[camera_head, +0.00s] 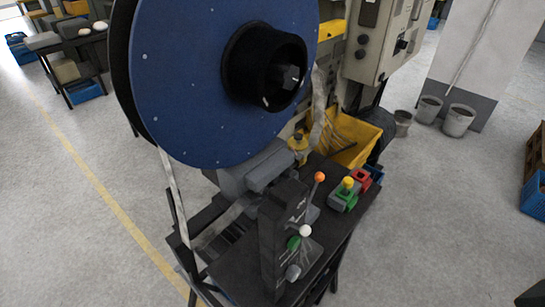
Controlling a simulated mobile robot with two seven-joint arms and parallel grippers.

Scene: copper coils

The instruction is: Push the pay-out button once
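A dark upright control post (270,245) stands on a black-topped stand (235,275) in the lower middle of the head view. A green round button (293,243) shows on its right side, with a grey knob (293,272) below it. A white ball (305,231) and an orange ball on a lever (319,177) are close by. Behind them are a green box with a yellow knob (348,182) and a red box (361,178). I cannot tell which of these is the pay-out button; no label is readable. Neither gripper is in view.
A large blue reel (190,80) with a black hub hangs over the stand. A grey machine cabinet (383,40) and a yellow bin (352,140) stand behind. Grey buckets (459,120) stand by a pillar at the right.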

